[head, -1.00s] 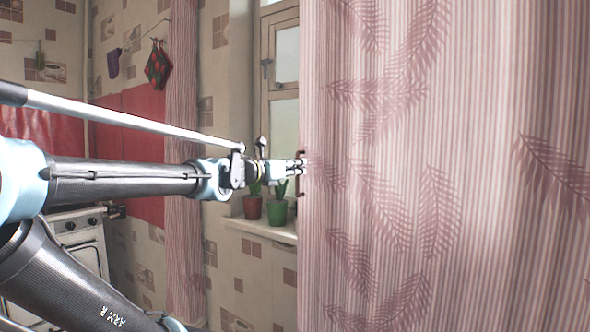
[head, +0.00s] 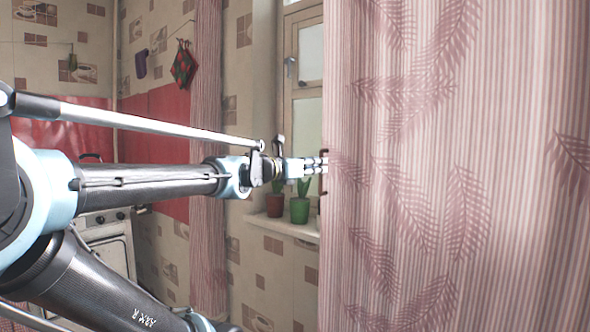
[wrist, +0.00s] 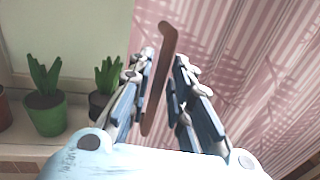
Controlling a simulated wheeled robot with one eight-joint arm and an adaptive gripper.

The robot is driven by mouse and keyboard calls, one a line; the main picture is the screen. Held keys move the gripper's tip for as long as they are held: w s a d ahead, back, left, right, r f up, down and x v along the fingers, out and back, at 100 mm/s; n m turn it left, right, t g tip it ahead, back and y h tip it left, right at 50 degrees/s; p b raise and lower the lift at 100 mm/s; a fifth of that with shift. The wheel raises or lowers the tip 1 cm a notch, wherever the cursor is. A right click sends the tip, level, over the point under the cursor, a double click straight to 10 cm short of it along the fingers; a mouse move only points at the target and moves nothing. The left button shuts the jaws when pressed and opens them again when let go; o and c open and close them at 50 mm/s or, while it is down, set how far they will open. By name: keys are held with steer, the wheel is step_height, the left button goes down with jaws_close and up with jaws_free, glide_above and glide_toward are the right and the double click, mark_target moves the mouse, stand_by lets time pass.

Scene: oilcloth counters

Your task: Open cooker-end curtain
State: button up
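The wide pink striped curtain with leaf shapes (head: 450,200) hangs on the right in the head view and also fills the upper right of the wrist view (wrist: 260,60). A brown upright handle (wrist: 160,80) is at its left edge; it shows thinly in the head view (head: 323,187). My gripper (head: 322,165) is level with this handle. In the wrist view its two fingers (wrist: 165,85) stand on either side of the handle, with narrow gaps visible. Contact with the handle cannot be made out. Another narrow, gathered striped curtain (head: 207,230) hangs near the cooker.
Behind the gripper are a window (head: 307,60) and a sill (head: 290,226) with potted plants, one in a green pot (head: 299,210). A white cooker (head: 108,245) stands at the left behind my arm. A patterned cloth (head: 182,64) hangs on the far wall.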

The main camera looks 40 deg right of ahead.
steer(key=a, duration=1)
steer(key=shift+s, duration=0.15)
stand_by(0.7)
steer(key=w+a+f+m+y, duration=0.1)
steer(key=a+f+m+y, duration=0.25)
steer(key=f, duration=0.45)
steer(key=w+a+f+m+t+y, duration=0.15)
steer(key=a+f+m, duration=0.25)
steer(key=f, duration=0.4)
steer(key=w+a+f+m+y, duration=0.2)
steer(key=a+f+m+y, duration=0.15)
steer(key=f, duration=0.45)
steer(key=s+a+f+m+y, duration=0.1)
steer(key=a+f+m+y, duration=0.2)
steer(key=a+f, duration=0.4)
steer(key=s+a+f+m+y, duration=0.1)
steer(key=a+f+m+y, duration=0.3)
steer(key=a, duration=1)
step_height(320, 180, down, 4)
steer(key=shift+a+f+y, duration=0.2)
steer(key=shift+a+y, duration=0.2)
steer(key=shift+y, duration=0.85)
